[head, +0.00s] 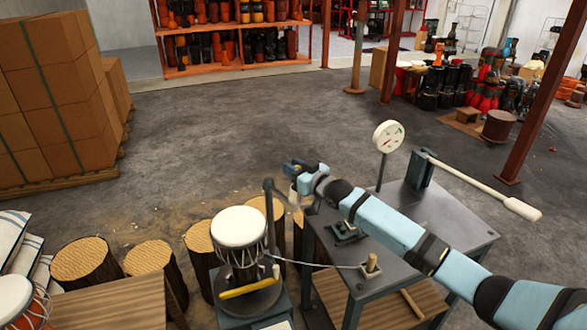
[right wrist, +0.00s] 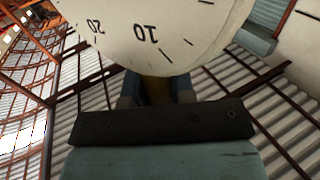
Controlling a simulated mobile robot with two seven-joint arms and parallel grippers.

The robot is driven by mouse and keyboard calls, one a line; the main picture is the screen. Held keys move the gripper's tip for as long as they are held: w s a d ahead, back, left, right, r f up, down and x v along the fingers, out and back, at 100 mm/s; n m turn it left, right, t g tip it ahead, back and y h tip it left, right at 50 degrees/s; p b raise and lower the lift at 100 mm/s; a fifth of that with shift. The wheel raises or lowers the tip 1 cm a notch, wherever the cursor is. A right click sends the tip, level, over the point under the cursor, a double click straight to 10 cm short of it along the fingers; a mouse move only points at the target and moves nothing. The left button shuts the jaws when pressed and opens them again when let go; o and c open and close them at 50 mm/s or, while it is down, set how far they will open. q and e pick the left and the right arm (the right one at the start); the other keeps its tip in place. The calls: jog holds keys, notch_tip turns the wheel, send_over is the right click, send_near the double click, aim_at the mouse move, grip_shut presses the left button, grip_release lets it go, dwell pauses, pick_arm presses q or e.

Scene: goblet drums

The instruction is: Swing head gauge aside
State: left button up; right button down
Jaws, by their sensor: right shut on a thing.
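The head gauge shows a white dial numbered 10 and 20 that fills the top of the right wrist view (right wrist: 150,35). In the head view only a small pale part of it (head: 293,197) shows beside my gripper. A dark bent arm (head: 268,215) rises beside the drum toward it. My right gripper (head: 290,170) is shut on the gauge; the exact grip point is mostly hidden, with a brownish stem between the fingers in the wrist view. A goblet drum with a white head (head: 239,227) stands upright on a round stand left of the gripper. My left gripper is not in view.
A metal work table (head: 440,215) holds a second round dial on a post (head: 388,137) and a long white-handled lever (head: 480,185). Several log stools (head: 150,258) stand at left. Stacked boxes (head: 50,100) and drum shelves (head: 235,45) stand behind. The middle floor is clear.

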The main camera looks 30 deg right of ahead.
jog(key=shift+f, duration=0.1)
jog(key=c, duration=1)
grip_release()
jog(key=b+v, duration=0.2)
jog(key=v, duration=1.2)
